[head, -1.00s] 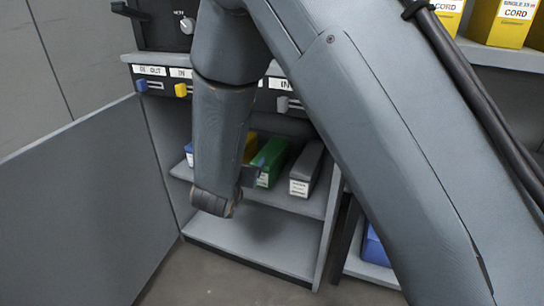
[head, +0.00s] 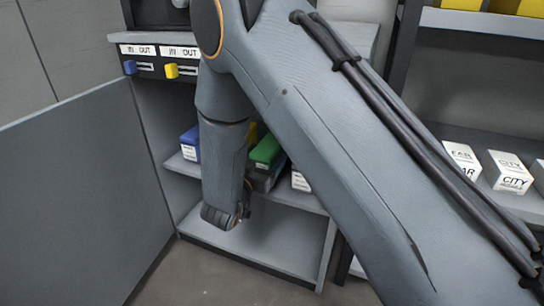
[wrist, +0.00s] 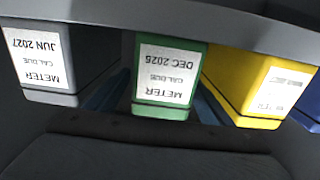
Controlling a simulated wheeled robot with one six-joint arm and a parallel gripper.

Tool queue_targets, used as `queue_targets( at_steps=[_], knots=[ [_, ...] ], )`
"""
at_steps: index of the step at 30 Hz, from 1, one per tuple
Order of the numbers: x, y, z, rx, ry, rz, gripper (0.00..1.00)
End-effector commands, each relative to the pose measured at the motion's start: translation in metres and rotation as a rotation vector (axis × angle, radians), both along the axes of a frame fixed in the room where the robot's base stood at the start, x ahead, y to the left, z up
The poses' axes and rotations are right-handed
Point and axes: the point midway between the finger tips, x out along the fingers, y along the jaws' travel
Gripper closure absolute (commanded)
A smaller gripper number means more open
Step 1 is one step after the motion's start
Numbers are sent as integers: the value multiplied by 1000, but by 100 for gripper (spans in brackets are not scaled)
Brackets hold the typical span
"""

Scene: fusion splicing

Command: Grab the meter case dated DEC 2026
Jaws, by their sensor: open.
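The green meter case (wrist: 165,75) is in the middle of the wrist view, where the picture is upside down. Its white label reads METER, CAL DUE, DEC 2026. In the head view the green case (head: 266,150) sits on the cabinet shelf, partly hidden by my arm. My gripper (wrist: 156,98) is open, with a dark blue finger on each side of the green case's labelled end. I cannot tell whether the fingers touch it. A grey case (wrist: 48,62) labelled JUN 2027 is on the left of the wrist view, and a yellow case (wrist: 255,80) is on the right.
A blue case (head: 190,143) stands at the shelf's left end. The shelf (head: 310,203) has a bare lower level (head: 270,245) beneath it. An open cabinet door (head: 80,200) stands at left. White boxes (head: 508,172) sit on a rack at right.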

Motion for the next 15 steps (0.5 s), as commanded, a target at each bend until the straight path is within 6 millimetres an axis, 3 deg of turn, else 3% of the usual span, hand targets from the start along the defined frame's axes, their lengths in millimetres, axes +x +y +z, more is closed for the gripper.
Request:
queue_targets(
  at_steps=[15],
  knots=[
    [47, -15, -3, 1, 0, 0, 25]
  ],
)
